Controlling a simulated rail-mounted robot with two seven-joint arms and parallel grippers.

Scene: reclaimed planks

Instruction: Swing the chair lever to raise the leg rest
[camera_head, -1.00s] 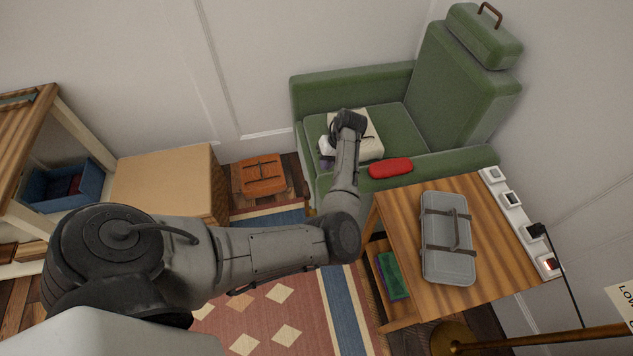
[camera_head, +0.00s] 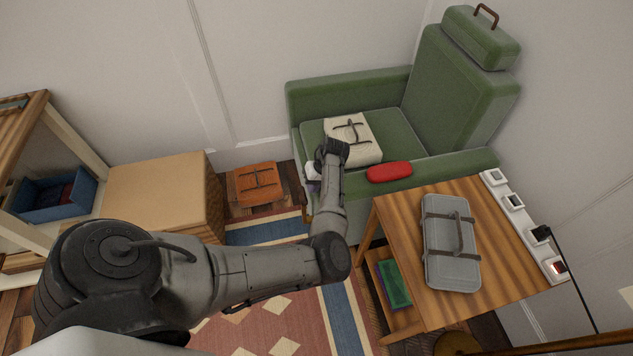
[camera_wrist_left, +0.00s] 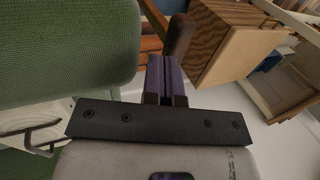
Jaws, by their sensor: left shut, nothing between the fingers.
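The green armchair (camera_head: 400,135) stands against the back wall. In the left wrist view its green upholstery (camera_wrist_left: 65,50) fills the upper left. A dark brown rounded grip (camera_wrist_left: 178,35), which looks like the lever's end, shows just past my fingertips in that view. In the head view my arm hides the lever. My left gripper (camera_head: 314,172) is at the front of the chair near the arm on the table side. Its purple fingers (camera_wrist_left: 166,65) are shut with nothing between them. I cannot tell whether they touch the brown grip. My right gripper is in neither view.
A cream case (camera_head: 365,140) lies on the seat and a red case (camera_head: 389,172) on the near armrest. A wooden table (camera_head: 400,255) with a grey case (camera_head: 451,243) stands close on the right. An orange case (camera_head: 257,184) and a tan box (camera_head: 155,190) stand left.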

